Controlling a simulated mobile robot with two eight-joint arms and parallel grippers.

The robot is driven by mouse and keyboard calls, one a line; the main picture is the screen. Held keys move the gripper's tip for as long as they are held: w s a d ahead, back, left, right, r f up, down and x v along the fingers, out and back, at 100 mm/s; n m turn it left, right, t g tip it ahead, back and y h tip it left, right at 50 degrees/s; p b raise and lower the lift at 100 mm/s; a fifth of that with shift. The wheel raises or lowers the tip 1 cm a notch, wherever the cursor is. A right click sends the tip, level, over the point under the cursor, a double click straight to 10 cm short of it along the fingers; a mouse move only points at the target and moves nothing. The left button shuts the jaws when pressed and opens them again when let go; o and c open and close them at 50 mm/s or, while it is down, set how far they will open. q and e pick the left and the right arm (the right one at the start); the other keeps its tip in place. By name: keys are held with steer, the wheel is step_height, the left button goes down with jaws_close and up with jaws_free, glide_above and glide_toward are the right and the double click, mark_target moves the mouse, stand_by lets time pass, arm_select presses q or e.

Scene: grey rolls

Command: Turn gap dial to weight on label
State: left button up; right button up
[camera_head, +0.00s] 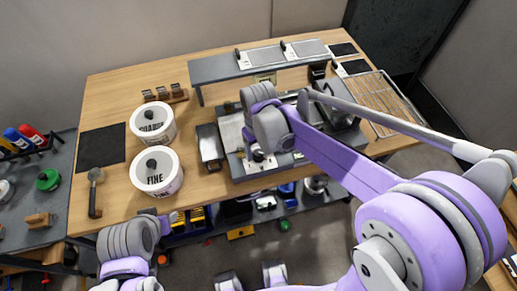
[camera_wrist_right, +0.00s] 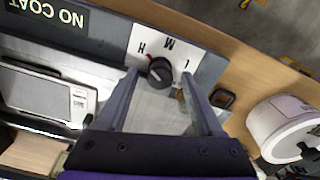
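The gap dial is a black knob (camera_wrist_right: 160,70) on a white plate (camera_wrist_right: 138,37) lettered H, M and L, seen upside down in the right wrist view. Its red mark points toward the H. My right gripper (camera_wrist_right: 159,76) is open, with a fingertip on either side of the knob; contact cannot be told. In the head view my right gripper (camera_head: 262,145) is over the front of the grey machine (camera_head: 238,169) and partly hides it. My left gripper (camera_head: 165,218) is low at the left, off the table's front edge; its fingers are unclear. No weight label is readable.
White tubs marked COARSE (camera_head: 153,129) and FINE (camera_head: 160,180) stand left of the machine on the wooden table (camera_head: 115,90). A dark block (camera_head: 209,147) lies between. A shelf below the front edge holds several small items. A wire rack (camera_head: 378,98) is at right.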

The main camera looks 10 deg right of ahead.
jaws_close()
steer(key=shift+m, duration=0.4)
steer(key=m, duration=0.4)
steer(key=shift+m+b, duration=0.3)
steer(key=shift+b, duration=0.1)
steer(key=m, duration=0.6)
steer(key=shift+m+b, duration=0.3)
jaws_free()
